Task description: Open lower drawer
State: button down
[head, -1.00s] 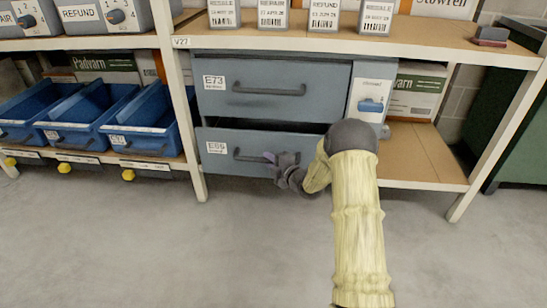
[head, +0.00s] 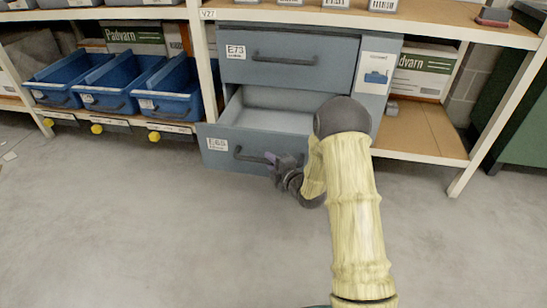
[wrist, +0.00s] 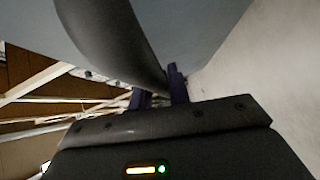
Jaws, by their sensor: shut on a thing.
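The grey-blue cabinet has an upper drawer (head: 285,58) labelled E73, which is closed. The lower drawer (head: 222,160) stands well out from the cabinet, and its pale interior shows empty where I can see it; my arm hides its right part. My gripper (head: 272,158) is at the right part of the lower drawer's dark handle (head: 250,157) and shut on it. In the wrist view the fingers (wrist: 158,92) close around the dark curved handle (wrist: 112,38), close to the drawer front.
Several blue bins (head: 115,82) sit on the shelf to the left. A white upright post (head: 203,70) stands just left of the cabinet. The grey floor (head: 120,240) in front is clear.

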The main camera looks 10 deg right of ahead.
jog(key=shift+s+a, duration=0.1)
jog(key=shift+s, duration=0.15)
jog(key=c, duration=1.3)
grip_release()
jog(key=shift+f, duration=0.1)
jog(key=shift+w, duration=0.1)
jog(key=shift+d, duration=0.25)
jog(key=p+v, duration=0.6)
jog(key=v, duration=1.1)
jog(key=shift+a, duration=0.15)
